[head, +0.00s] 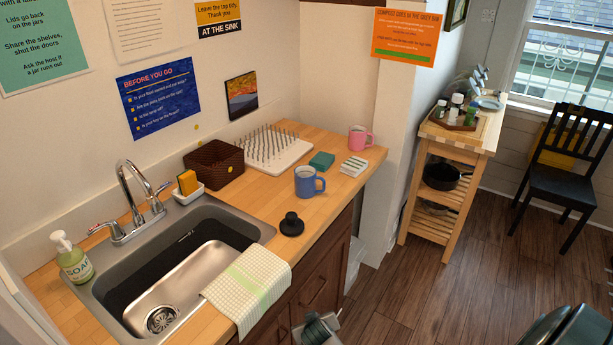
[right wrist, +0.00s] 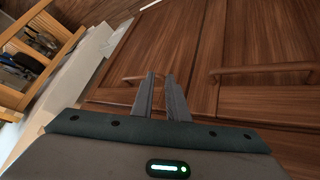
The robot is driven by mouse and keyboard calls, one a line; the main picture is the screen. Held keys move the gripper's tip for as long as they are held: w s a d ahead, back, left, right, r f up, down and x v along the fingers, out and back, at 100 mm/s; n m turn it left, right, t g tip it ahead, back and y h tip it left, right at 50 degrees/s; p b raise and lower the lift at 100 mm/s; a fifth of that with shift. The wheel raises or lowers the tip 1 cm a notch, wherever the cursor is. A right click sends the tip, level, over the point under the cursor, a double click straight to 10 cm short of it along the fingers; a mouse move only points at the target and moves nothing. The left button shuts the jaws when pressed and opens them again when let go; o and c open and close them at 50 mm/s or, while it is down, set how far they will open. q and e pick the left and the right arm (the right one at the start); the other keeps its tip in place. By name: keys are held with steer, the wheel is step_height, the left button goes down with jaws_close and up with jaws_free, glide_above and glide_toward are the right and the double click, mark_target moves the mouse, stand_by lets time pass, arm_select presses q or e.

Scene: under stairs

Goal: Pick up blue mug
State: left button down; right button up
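The blue mug (head: 309,182) stands upright on the wooden counter, right of the sink, with its handle toward the right. Nothing covers it in the head view. My right gripper (head: 316,328) is low at the bottom of the head view, in front of the cabinet, below the counter edge and well away from the mug. In the right wrist view the two fingers of my right gripper (right wrist: 160,78) point at the cabinet with a narrow, empty gap between them. The mug does not show in that view. My left gripper is not in view.
Near the mug are a black stopper (head: 291,224), a green sponge (head: 321,161), a white block (head: 353,166), a pink mug (head: 359,139) and a drying rack (head: 268,150). A checkered towel (head: 247,287) hangs over the front edge. Cabinet doors (right wrist: 247,45) face my right gripper closely.

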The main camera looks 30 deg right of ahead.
steer(key=w+d+r+m+h+p, duration=0.1)
steer(key=w+d+r+m, duration=0.15)
steer(key=r, duration=0.65)
steer(key=w+d+r+m+t+h+p, duration=0.1)
steer(key=w+d+r, duration=0.2)
steer(key=r, duration=0.5)
steer(key=w+d+r+m+h+p, duration=0.1)
steer(key=w+d+r, duration=0.15)
steer(key=r, duration=0.65)
steer(key=w+d+r+m+h, duration=0.1)
steer(key=w+d+r, duration=0.1)
steer(key=w+r, duration=0.1)
steer(key=w+d+r+m+t+h, duration=0.1)
steer(key=w+d+r, duration=0.2)
steer(key=w, duration=0.3)
steer(key=shift+w+r+h, duration=0.25)
steer(key=shift+r+h, duration=0.05)
steer(key=shift+r, duration=0.3)
steer(key=shift+m, duration=0.25)
